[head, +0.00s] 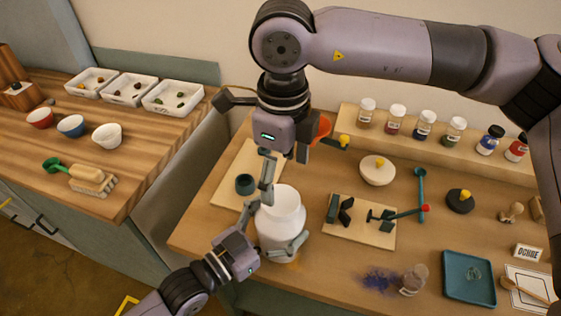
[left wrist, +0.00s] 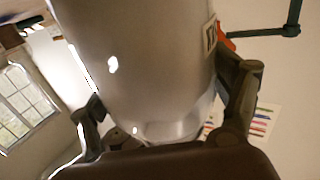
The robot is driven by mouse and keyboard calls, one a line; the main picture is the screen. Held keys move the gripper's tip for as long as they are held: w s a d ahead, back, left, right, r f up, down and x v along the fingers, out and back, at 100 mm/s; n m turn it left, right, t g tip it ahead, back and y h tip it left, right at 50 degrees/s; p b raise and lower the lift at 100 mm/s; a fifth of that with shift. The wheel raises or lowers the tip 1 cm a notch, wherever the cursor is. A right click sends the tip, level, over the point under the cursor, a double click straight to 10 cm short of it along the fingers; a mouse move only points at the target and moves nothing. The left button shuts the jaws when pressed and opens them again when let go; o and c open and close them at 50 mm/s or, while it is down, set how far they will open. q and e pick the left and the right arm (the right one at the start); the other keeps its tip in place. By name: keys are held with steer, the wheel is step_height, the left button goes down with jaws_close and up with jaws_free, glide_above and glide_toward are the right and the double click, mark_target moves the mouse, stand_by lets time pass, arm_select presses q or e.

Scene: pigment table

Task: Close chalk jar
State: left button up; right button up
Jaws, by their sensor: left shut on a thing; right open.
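A large white jar (head: 281,222) stands upright on the table in the head view, and its wall fills the left wrist view (left wrist: 140,60). My left gripper (head: 275,250) is shut on the jar's lower body, with a finger on each side in the left wrist view. My right gripper (head: 284,160) is open, pointing down above the jar's top. I see no lid in it. A round pale lid with a yellow knob (head: 377,174) lies on the table right of the jar. Whether the jar's mouth is open is hard to tell.
A dark round lid with a yellow knob (head: 460,203) lies further right. A wooden board (head: 345,236) with dark fixtures is beside the jar. A glass (head: 414,280), blue powder (head: 381,280) and a teal tray (head: 470,290) are in front. Several small jars line the back shelf (head: 440,150).

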mark_target(280, 199)
steer(key=n, duration=0.6)
steer(key=shift+r, duration=0.2)
steer(key=n, duration=0.4)
steer(key=shift+r, duration=0.1)
steer(key=n, duration=0.4)
steer(key=shift+r, duration=0.1)
steer(key=n, duration=0.3)
steer(key=shift+a+r+n, duration=0.1)
steer(key=shift+n, duration=0.3)
steer(key=n, duration=0.3)
steer(key=shift+r+n, duration=0.1)
steer(key=shift+n, duration=0.3)
steer(key=n, duration=0.7)
steer(key=shift+r, duration=0.2)
steer(key=shift+f, duration=0.1)
steer(key=shift+f, duration=3.9)
